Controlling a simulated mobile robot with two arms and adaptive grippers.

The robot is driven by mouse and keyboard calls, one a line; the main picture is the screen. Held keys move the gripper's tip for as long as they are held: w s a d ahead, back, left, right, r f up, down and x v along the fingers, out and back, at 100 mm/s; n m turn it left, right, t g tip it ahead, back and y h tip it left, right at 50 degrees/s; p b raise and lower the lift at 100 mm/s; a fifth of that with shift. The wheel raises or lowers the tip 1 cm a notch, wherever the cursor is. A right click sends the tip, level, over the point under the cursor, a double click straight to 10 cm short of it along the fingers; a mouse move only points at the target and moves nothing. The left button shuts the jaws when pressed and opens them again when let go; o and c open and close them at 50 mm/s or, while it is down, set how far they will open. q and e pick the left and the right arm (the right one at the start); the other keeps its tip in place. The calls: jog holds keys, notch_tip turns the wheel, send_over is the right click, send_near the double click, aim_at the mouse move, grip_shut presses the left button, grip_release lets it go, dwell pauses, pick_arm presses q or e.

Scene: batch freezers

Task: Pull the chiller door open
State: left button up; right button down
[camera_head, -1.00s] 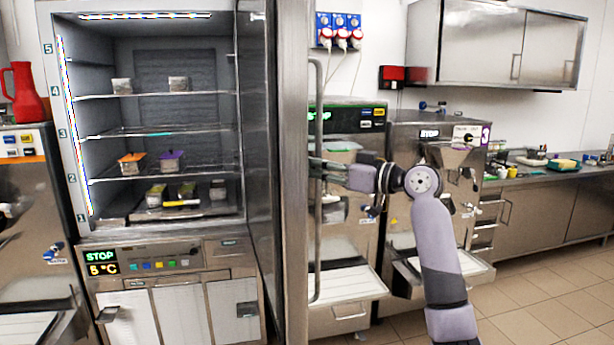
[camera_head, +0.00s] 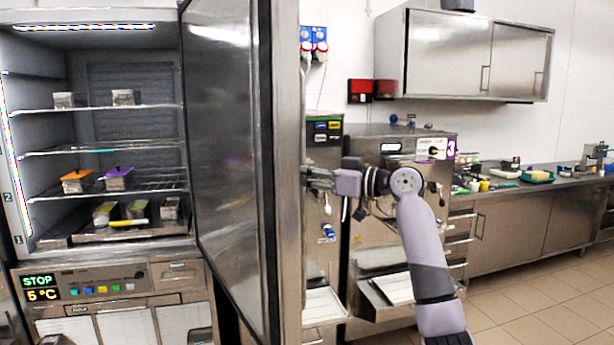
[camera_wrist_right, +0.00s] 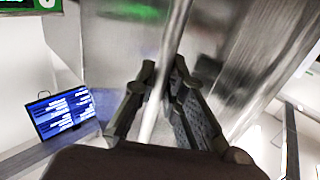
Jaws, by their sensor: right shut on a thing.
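The chiller door (camera_head: 230,150) stands open, swung out to the right of the lit cabinet (camera_head: 130,75). Its inner face and steel edge show in the head view. My right gripper (camera_head: 312,178) is at the outer side of the door. In the right wrist view its two fingers (camera_wrist_right: 165,75) are closed around the door's long bar handle (camera_wrist_right: 175,30). The handle is hard to make out in the head view. My left gripper is not in view.
Wire shelves inside the chiller hold several small containers (camera_head: 117,178). Steel machines (camera_head: 385,215) with trays stand right behind my right arm. A counter (camera_head: 530,187) runs along the right wall. Tiled floor (camera_head: 545,300) is clear at the lower right.

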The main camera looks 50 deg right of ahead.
jog(key=c, duration=2.1)
grip_release()
jog(key=shift+a, duration=0.1)
jog(key=o, duration=0.5)
jog(key=shift+w+f, duration=0.1)
jog(key=shift+w, duration=0.2)
jog(key=shift+c, duration=0.2)
jog(key=shift+s, duration=0.1)
jog(key=v, duration=1.2)
